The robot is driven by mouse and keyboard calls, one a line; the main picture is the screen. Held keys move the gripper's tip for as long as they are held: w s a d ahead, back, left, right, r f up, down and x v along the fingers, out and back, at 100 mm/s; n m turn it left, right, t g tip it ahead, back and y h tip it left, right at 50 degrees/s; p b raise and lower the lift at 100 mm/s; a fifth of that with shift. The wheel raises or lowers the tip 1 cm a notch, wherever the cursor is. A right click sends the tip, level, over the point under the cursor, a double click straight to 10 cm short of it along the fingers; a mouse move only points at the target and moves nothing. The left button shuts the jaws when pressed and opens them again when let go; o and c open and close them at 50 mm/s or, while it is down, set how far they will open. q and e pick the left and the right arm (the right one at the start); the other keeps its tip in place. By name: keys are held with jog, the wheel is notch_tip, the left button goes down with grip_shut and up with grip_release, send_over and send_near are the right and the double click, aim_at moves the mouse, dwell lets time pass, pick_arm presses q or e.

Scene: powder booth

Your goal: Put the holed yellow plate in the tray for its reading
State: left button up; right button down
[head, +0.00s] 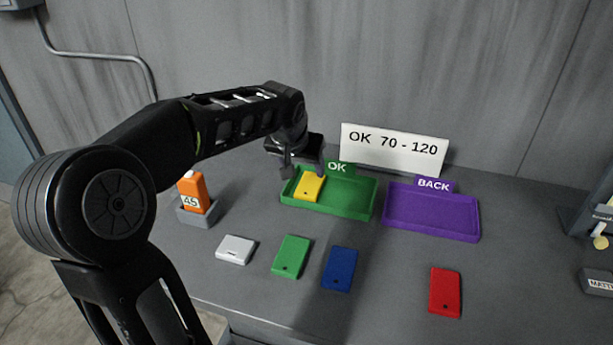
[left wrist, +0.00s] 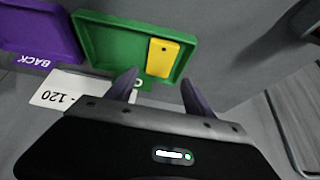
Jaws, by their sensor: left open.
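The holed yellow plate (head: 309,187) lies in the left part of the green OK tray (head: 345,207). In the left wrist view the yellow plate (left wrist: 162,58) shows its small hole and lies flat in the green tray (left wrist: 112,48). My left gripper (head: 304,172) is open above the tray's back left edge, with nothing between its fingers. The left wrist view shows its two fingers (left wrist: 158,88) apart, close to the plate's end. The purple BACK tray (head: 431,218) is empty, right of the green one. A sign (head: 394,150) behind reads "OK 70 - 120". My right gripper is not seen.
An orange gauge (head: 194,193) showing 45 stands in a grey holder (head: 203,215) at the left. White (head: 235,249), green (head: 291,256), blue (head: 340,268) and red (head: 445,291) plates lie along the front. Dark equipment stands at the far right. Bare table separates the plates and trays.

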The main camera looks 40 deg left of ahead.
pick_arm(q)
jog(key=shift+v, duration=1.2)
